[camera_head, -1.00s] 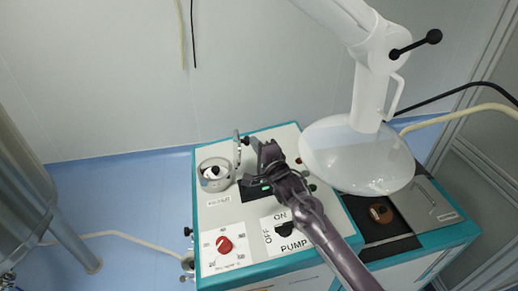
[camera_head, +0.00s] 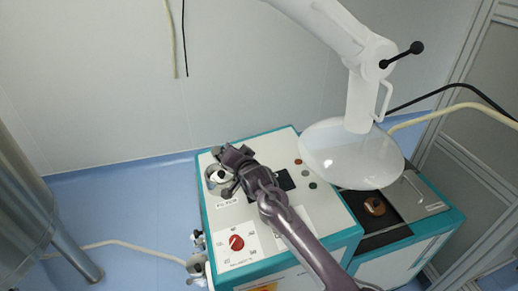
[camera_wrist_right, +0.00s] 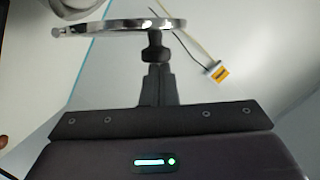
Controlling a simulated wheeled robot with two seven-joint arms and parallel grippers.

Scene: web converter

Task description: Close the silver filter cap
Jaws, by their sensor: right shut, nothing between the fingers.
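The round silver filter housing (camera_head: 212,172) sits at the back left corner of the teal and white machine. My right gripper (camera_head: 228,155) is over it in the head view and hides much of it and its cap. In the right wrist view the silver filter cap (camera_wrist_right: 115,27) shows edge-on, with its black knob (camera_wrist_right: 155,46) facing me. My right gripper (camera_wrist_right: 155,72) is shut and empty, its tips at or just short of the knob; I cannot tell if they touch. My left gripper is not in view.
A red dial (camera_head: 236,242) is at the machine's front left. A white lamp-like arm with a clear dish (camera_head: 350,155) hangs over the right half. A dark recess (camera_head: 385,228) with a brown round part lies right. A grey steel vessel (camera_head: 20,180) stands far left.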

